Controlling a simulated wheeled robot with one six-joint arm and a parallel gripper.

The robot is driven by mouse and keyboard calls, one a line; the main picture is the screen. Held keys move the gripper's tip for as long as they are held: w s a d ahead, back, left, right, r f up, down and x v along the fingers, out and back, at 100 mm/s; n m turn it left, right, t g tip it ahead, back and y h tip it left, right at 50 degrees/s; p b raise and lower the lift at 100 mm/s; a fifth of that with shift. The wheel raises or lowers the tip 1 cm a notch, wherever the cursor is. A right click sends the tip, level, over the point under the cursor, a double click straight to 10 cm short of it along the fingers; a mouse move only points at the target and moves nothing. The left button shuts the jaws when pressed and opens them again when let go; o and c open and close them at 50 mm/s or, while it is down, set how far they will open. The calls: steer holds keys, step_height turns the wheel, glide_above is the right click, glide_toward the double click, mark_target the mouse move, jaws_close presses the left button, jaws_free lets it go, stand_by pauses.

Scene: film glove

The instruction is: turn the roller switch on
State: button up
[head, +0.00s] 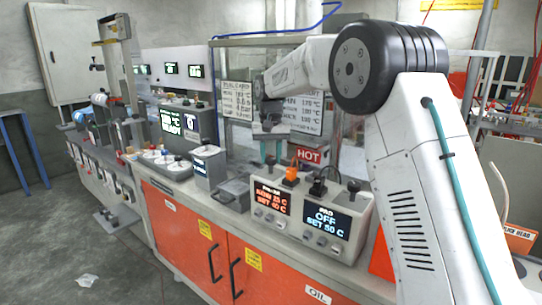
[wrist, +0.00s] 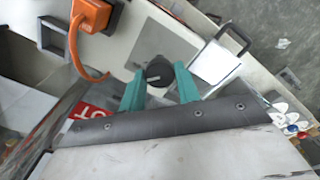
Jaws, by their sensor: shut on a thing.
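The control box (head: 268,205) with a red-lettered display stands on the bench, with a black round knob (head: 271,160) on its top left. I take this knob as the roller switch; its label is too small to read surely. In the wrist view the knob (wrist: 160,72) sits between my gripper's teal fingertips (wrist: 160,88), with a pale line on its face. My gripper (head: 269,138) is shut on it from above; in the head view the fingertips are hard to make out. The display (head: 272,199) is lit and reads about "SET 40 C".
An orange plug (head: 291,174) stands beside the knob; its cable (wrist: 88,68) loops close to my fingers. A second box (head: 330,222) reads "PAD OFF SET 50 C". A red HOT sign (head: 308,155) is behind. A grey tray (head: 232,190) lies left.

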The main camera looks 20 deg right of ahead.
mark_target(273, 176)
steer(key=shift+r, duration=0.1)
steer(key=o, duration=1)
steer(key=shift+c, duration=0.2)
step_height(273, 176, up, 8)
steer(key=shift+f, duration=0.15)
steer(key=shift+w+f, duration=0.1)
steer(key=s+d+f, duration=0.1)
steer(key=s+f, duration=0.1)
steer(key=s, duration=1.4)
steer(key=s+d+f+n+t, duration=0.1)
steer(key=s+f, duration=0.1)
steer(key=s, duration=1.4)
steer(key=s+d+f+n, duration=0.1)
steer(key=s+f, duration=0.2)
steer(key=s, duration=1.4)
steer(key=shift+d, duration=0.2)
